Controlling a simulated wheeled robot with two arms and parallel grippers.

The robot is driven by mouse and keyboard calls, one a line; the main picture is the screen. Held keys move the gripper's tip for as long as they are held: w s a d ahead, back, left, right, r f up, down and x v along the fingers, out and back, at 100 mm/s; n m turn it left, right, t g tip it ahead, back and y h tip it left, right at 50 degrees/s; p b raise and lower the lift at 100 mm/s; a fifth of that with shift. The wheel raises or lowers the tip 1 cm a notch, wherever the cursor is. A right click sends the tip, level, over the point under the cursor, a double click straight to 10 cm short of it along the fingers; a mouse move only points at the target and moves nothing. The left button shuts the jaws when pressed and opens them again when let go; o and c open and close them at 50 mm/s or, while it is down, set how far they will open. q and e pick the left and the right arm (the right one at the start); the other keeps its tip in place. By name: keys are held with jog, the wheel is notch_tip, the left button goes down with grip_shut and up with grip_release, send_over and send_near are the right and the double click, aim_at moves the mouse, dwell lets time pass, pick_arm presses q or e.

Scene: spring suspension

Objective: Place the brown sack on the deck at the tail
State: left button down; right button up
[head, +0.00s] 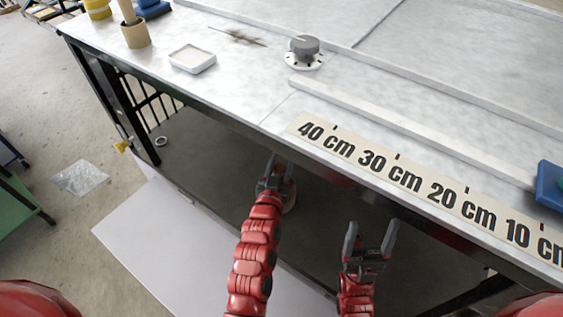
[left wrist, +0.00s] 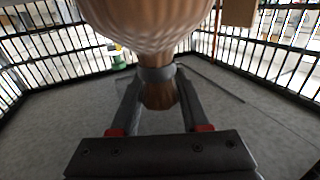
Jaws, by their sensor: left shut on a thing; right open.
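My left gripper (head: 275,172) reaches below the bench edge in the head view. It is shut on the neck of the brown sack (left wrist: 155,22), whose rounded, ribbed body fills the top middle of the left wrist view. A small tan part of the sack (head: 290,198) shows beside the gripper. A grey deck (left wrist: 60,115) with black railings lies behind the sack; part of this deck (head: 205,150) shows under the bench in the head view. I cannot tell which end is the tail. My right gripper (head: 370,245) is open and empty, before the bench front.
The pale bench top (head: 245,100) bears a centimetre scale (head: 400,180), a grey knob (head: 304,47), a white dish (head: 192,58) and a blue block (head: 552,185). Its front edge overhangs the deck. A white panel (head: 170,235) lies below.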

pick_arm(q)
jog(key=shift+f, duration=0.5)
jog(key=shift+f, duration=0.2)
jog(key=shift+c, duration=1.9)
grip_release()
jog(key=shift+r, duration=0.1)
